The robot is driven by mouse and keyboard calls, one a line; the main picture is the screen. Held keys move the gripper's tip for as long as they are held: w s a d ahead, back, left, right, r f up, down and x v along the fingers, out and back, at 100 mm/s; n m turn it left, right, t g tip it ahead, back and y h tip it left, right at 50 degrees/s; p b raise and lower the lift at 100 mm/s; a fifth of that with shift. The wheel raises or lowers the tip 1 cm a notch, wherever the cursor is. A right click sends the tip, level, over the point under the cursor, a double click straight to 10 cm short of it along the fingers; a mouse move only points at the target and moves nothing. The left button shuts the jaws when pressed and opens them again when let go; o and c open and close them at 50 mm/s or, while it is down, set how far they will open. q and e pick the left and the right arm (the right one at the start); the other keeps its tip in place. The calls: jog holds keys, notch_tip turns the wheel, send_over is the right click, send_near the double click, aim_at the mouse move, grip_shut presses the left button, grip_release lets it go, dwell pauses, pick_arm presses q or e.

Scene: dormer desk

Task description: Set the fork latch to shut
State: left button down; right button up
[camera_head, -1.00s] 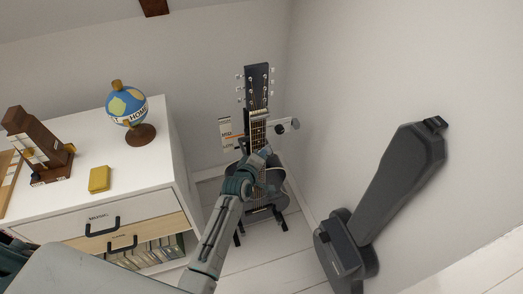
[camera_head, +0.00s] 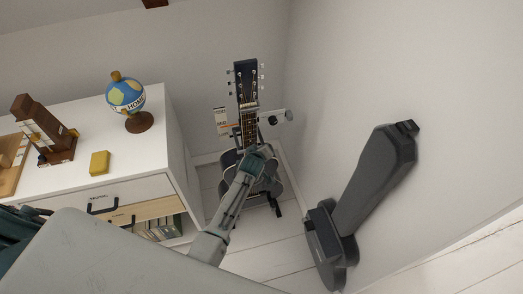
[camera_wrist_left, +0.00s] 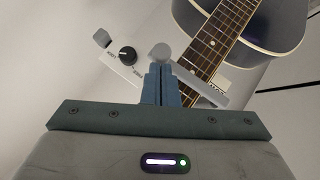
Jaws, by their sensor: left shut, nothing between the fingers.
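The guitar (camera_head: 249,110) stands upright in the corner, and its neck and body also show in the wrist view (camera_wrist_left: 262,22). A pale grey bar (camera_wrist_left: 205,90) crosses in front of the strings, with a rounded grey end (camera_wrist_left: 160,51) beside the neck; it looks like the fork latch. A white plate with a black knob (camera_wrist_left: 127,55) and small lettering sits left of it. My left gripper (camera_head: 258,150) is in front of the guitar. In the wrist view its fingertips (camera_wrist_left: 160,70) are shut and empty, close to the bar; contact is unclear. My right gripper is out of view.
A dark guitar case (camera_head: 372,190) leans on the right wall. A white cabinet (camera_head: 75,125) at left carries a globe (camera_head: 126,95), a yellow block (camera_head: 99,163) and a brown model (camera_head: 43,130).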

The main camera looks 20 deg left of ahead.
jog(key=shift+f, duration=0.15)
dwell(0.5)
